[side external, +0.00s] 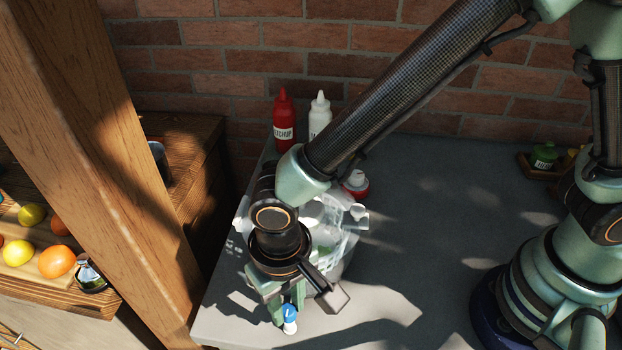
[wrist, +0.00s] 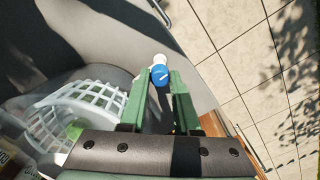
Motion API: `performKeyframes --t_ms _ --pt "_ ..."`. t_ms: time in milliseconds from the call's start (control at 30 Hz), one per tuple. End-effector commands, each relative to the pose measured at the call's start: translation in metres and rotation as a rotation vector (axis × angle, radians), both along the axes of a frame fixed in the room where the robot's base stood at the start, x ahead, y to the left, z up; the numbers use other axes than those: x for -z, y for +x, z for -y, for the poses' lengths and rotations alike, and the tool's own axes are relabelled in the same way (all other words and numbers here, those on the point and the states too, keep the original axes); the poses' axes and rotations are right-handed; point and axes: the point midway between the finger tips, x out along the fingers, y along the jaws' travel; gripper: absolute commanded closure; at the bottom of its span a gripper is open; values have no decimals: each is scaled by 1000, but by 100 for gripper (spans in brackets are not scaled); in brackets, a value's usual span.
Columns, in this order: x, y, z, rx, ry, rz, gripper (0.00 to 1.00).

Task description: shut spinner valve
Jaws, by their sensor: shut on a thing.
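The valve is a small blue knob (side external: 289,311) with a white end, near the table's front left edge in the side view. In the wrist view the blue knob (wrist: 159,75) sits at my green fingertips, its white end pointing away. My gripper (side external: 279,304) points down there; in the wrist view my gripper (wrist: 161,83) has its two fingers closed on the knob. The spinner (side external: 352,232), a clear and white bowl-like thing, stands behind my wrist, largely hidden. Its white slatted basket (wrist: 62,118) shows at the left of the wrist view. I cannot tell how far the valve is turned.
A red ketchup bottle (side external: 283,120) and a white bottle (side external: 319,114) stand at the back by the brick wall. A red and white container (side external: 356,184) is behind the spinner. A wooden post (side external: 95,150) rises at the left. The grey table (side external: 430,215) is clear right of the spinner.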

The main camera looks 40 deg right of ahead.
Motion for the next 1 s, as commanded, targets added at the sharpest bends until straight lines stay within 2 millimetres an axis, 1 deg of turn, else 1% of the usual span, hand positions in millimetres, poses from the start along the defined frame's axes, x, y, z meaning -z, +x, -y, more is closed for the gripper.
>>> performKeyframes --t_ms 500,533,867,1000 --pt "-1 0 0 18 0 0 100" --pt "-2 0 0 18 0 0 58" --pt "-1 0 0 17 1 0 57" --pt "-12 1 -1 17 3 2 57"
